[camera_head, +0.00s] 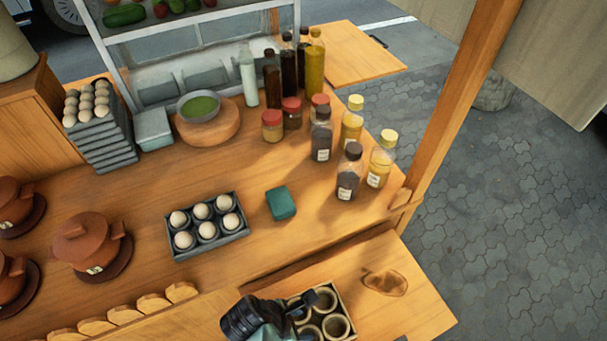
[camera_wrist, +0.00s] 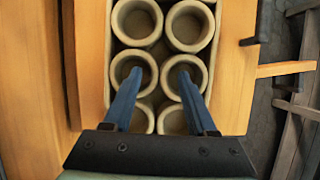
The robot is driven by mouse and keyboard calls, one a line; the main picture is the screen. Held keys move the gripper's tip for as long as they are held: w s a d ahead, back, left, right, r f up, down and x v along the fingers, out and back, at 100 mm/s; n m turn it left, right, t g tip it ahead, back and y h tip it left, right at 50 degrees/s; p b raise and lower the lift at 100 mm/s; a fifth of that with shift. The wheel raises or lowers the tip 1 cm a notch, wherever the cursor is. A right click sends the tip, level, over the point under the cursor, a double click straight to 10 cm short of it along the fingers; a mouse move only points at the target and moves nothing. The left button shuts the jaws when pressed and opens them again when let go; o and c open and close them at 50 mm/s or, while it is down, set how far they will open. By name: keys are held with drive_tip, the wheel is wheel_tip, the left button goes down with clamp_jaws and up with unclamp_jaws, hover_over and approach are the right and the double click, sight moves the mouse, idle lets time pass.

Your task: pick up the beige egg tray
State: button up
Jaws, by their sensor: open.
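A tray with a pale rim (camera_wrist: 220,40) holds beige round open cups in two columns. It is the only beige tray-like thing near my gripper, but I cannot tell whether it is the egg tray. In the head view the same tray (camera_head: 344,304) is at the bottom, partly hidden by my gripper (camera_head: 312,302). In the wrist view my gripper (camera_wrist: 160,74) is open, with its two blue fingers spread over a middle pair of cups. Nothing is held. A grey tray (camera_head: 208,251) with several pale eggs sits farther back on the counter.
A teal block (camera_head: 281,203) lies right of the grey tray. Several bottles and jars stand behind it, including a dark-capped bottle (camera_head: 349,172). A stack of grey trays (camera_head: 108,146) with eggs on top stands at the back left. Brown clay pots (camera_head: 88,240) stand at left.

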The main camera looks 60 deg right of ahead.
drive_tip(key=shift+d+f, duration=0.1)
drive_tip(key=shift+f, duration=0.25)
clamp_jaws()
drive_tip(key=shift+r, duration=0.15)
